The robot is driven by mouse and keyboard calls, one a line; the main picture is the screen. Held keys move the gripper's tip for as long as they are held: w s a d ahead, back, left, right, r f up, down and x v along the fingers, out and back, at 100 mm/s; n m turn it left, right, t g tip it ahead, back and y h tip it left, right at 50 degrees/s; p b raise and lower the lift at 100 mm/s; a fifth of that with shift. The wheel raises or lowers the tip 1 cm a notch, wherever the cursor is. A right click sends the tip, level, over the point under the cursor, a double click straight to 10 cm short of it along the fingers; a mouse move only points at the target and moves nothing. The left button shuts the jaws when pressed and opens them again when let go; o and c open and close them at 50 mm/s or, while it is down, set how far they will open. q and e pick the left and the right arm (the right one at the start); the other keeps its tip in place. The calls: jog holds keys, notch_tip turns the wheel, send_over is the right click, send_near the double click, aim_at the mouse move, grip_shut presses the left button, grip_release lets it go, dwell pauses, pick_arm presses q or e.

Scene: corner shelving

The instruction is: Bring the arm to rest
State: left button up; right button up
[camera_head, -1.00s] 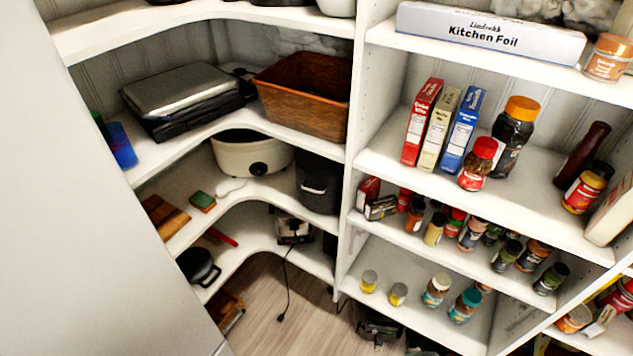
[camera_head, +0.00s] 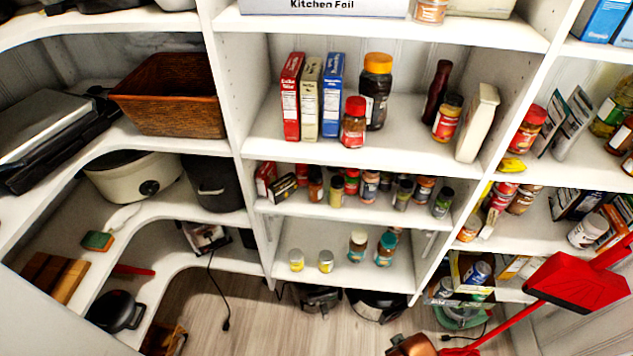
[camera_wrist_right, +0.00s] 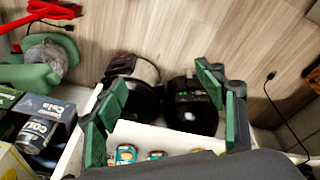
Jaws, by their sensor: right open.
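My right gripper (camera_wrist_right: 162,88) shows in the right wrist view. Its two green-padded fingers are spread wide apart, with nothing held between them. It is over the edge of a white shelf (camera_wrist_right: 180,139), with the wooden floor (camera_wrist_right: 180,40) beyond. Two dark appliances (camera_wrist_right: 132,88) (camera_wrist_right: 192,106) on the floor show between and behind the fingers. Neither of my grippers shows in the head view, and my left gripper is in no view.
White corner shelves hold boxes, jars (camera_head: 353,122) and a brown basket (camera_head: 172,95). A red dustpan (camera_head: 577,283) is at the right. In the wrist view, a cola box (camera_wrist_right: 40,125) stands left of the gripper. Bare floor (camera_head: 255,310) shows below the shelves.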

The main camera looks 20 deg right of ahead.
jog(key=s+a+f+p, duration=0.1)
jog(key=s+f, duration=0.2)
jog(key=f, duration=0.8)
jog(key=s+f+p, duration=0.1)
jog(key=s+f, duration=0.2)
jog(key=f, duration=0.9)
jog(key=s+f+g+p, duration=0.1)
jog(key=s+f, duration=0.6)
jog(key=s, duration=0.2)
jog(key=shift+a+f+n+y+p, duration=0.3)
jog(key=shift+a+f+n, duration=0.05)
jog(key=shift+f+n, duration=0.05)
jog(key=shift+o, duration=0.2)
jog(key=s+f, duration=0.3)
jog(key=s, duration=0.5)
jog(key=shift+s+d+f+g+p, duration=0.15)
jog(key=shift+s+g+p, duration=0.05)
jog(key=shift+g+p, duration=0.2)
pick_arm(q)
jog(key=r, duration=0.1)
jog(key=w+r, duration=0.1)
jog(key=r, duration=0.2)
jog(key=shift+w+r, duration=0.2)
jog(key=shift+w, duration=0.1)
pick_arm(e)
jog(key=shift+s, duration=0.3)
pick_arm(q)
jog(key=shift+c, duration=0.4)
pick_arm(e)
jog(key=shift+c, duration=0.6)
